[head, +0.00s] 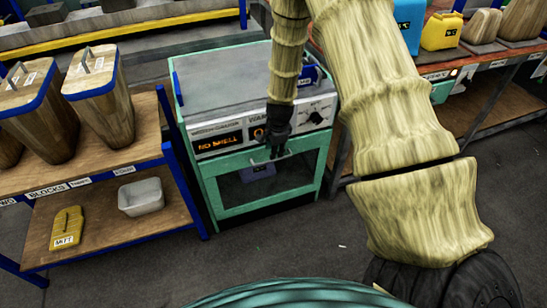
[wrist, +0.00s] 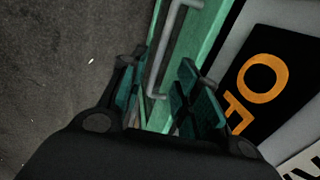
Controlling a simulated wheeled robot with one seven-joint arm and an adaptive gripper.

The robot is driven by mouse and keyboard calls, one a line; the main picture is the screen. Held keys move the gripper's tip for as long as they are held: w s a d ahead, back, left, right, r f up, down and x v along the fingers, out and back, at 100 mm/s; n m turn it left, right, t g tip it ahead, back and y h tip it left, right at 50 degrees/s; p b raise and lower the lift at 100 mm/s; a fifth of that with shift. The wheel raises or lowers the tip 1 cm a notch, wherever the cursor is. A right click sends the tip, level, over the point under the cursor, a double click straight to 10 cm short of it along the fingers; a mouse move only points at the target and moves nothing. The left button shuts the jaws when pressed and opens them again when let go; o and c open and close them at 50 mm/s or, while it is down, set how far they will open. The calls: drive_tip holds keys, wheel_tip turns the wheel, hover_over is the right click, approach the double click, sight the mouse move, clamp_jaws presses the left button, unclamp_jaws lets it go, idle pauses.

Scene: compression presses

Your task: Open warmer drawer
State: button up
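The warmer (head: 215,80) is a green-framed cabinet with a grey top and a front panel with orange displays, one reading "NO SHELL". Its drawer front (head: 265,212) below has a green frame and a dark window, and looks shut. A grey bar handle (wrist: 172,40) runs along the drawer's upper edge. My gripper (head: 277,152) is at the handle, just below the panel. In the wrist view my gripper (wrist: 160,82) is open, its fingers apart on either side of the handle's near end. Contact with the handle cannot be told.
Another bench (head: 480,62) stands at the right. The grey floor in front of the drawer is clear.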

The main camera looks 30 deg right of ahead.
drive_tip(key=shift+w+d+f, duration=0.1)
drive_tip(key=shift+w+f, duration=0.1)
drive_tip(key=shift+f, duration=0.8)
drive_tip(key=shift+w+a+f, duration=0.1)
drive_tip(key=shift+w+f, duration=0.05)
drive_tip(key=shift+f, duration=0.9)
drive_tip(key=shift+w+d+f, duration=0.1)
drive_tip(key=shift+w+f, duration=0.1)
drive_tip(key=shift+f, duration=0.8)
clamp_jaws()
